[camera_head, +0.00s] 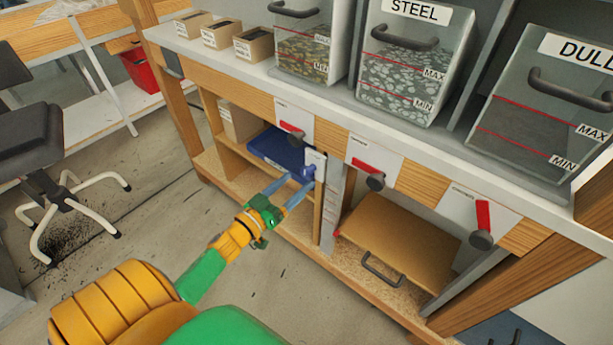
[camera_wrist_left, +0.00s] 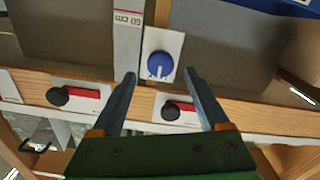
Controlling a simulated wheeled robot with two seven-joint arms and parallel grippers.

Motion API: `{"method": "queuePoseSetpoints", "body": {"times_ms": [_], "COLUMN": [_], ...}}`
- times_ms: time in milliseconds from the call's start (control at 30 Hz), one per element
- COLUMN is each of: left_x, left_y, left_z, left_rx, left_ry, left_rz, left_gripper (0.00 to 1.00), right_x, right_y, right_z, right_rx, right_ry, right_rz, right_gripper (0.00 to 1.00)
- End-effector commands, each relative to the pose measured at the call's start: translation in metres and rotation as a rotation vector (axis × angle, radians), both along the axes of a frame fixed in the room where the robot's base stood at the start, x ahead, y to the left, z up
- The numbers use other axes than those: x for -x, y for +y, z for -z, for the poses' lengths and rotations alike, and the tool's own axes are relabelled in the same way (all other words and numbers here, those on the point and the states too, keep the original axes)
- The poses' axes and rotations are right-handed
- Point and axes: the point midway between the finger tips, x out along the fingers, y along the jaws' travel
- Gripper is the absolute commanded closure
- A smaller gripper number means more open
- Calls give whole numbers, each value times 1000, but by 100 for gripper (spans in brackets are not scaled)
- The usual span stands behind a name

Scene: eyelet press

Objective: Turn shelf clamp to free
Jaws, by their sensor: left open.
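The shelf clamp appears to be a round blue knob (camera_wrist_left: 161,66) on a white plate, beside a grey upright. A pale pointer mark on the knob points down in the left wrist view. In the head view the knob (camera_head: 308,171) is partly hidden behind my fingers, with its white plate (camera_head: 317,158) above it. My left gripper (camera_head: 302,181) is open in front of the knob. In the left wrist view its two fingers (camera_wrist_left: 160,76) stand on either side of the knob, with gaps visible; contact cannot be told. My right gripper is not in view.
Red-handled switches with dark knobs (camera_head: 375,182) line the bench front above the shelf bays. A blue box (camera_head: 277,150) sits in the left bay; a wooden panel with a handle (camera_head: 400,240) is right. Clear bins (camera_head: 413,75) stand on top. The floor at left is open near a stool.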

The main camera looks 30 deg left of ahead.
Motion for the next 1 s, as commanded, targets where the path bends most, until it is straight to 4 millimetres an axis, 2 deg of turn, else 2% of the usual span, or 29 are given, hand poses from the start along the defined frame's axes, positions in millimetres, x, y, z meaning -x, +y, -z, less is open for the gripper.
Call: {"method": "queuePoseSetpoints", "body": {"times_ms": [100,200,467,767,1000], "left_x": [-22,-33,-37,-37,-37], "left_y": [-1,-3,-3,-3,-3], "left_z": [1,1,1,1,1], "left_rx": [-1,0,0,0,-18], "left_ry": [-2,0,4,4,2], "left_rz": [-1,-1,-2,-3,-3], "left_gripper": [22,22,22,100,100], "right_x": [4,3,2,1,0], "right_y": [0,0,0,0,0], "right_z": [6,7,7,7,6], "right_rx": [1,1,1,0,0], "right_ry": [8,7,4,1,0], "right_rz": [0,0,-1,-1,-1], "right_gripper": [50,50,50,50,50]}}
